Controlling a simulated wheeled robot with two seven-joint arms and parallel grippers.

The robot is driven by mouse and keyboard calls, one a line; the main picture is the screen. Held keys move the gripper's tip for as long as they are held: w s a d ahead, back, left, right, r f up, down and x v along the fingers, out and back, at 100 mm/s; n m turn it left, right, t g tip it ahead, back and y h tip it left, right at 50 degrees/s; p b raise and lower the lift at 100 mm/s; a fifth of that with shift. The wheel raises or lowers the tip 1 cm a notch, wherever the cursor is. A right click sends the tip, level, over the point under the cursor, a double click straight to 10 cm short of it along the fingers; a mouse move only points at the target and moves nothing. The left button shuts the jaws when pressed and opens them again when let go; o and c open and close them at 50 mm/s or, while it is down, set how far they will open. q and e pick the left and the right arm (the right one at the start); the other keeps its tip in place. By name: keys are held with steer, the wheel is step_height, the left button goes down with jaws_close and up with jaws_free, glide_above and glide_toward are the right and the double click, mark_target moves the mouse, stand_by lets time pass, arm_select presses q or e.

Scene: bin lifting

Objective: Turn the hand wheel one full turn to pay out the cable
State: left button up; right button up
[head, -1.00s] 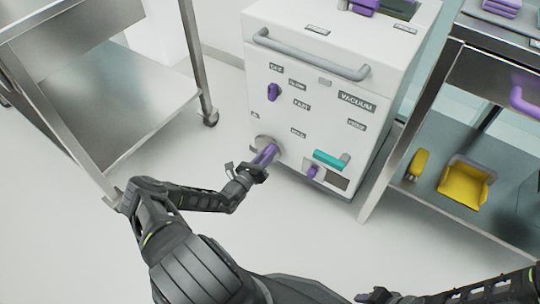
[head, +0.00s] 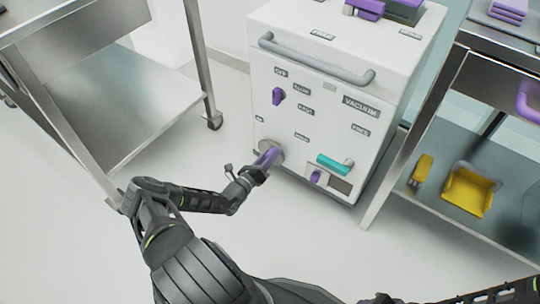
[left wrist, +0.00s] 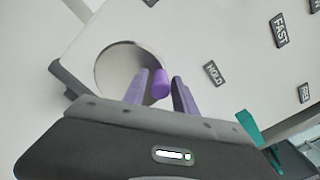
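The hand wheel (head: 272,146) is a round grey disc low on the front of the white cabinet. In the left wrist view the disc (left wrist: 117,62) shows large, with a purple knob (left wrist: 160,84) standing out from it. My left gripper (head: 267,157) is at the wheel, its purple fingers pointing at the disc. In the left wrist view the gripper (left wrist: 161,82) has one finger on each side of the knob, with a narrow gap visible on both sides. My right gripper (head: 377,299) shows only partly at the bottom edge. No cable is visible.
The white cabinet (head: 330,105) has a purple knob (head: 278,96), a teal handle (head: 333,164), a small purple knob (head: 316,177) and a grey bar handle (head: 315,62). A steel table (head: 150,110) stands left. A steel shelf (head: 505,200) with yellow items stands right.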

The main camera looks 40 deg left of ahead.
arm_select(q)
steer(key=shift+o, duration=1)
steer(key=shift+s, duration=0.1)
steer(key=s+p, duration=0.2)
steer(key=s, duration=0.5)
steer(key=shift+s, duration=0.3)
arm_select(e)
steer(key=shift+s+a+r, duration=0.15)
steer(key=shift+r, duration=0.4)
steer(key=shift+s+a+r, duration=0.15)
steer(key=shift+r, duration=0.4)
arm_select(q)
steer(key=shift+d, duration=0.1)
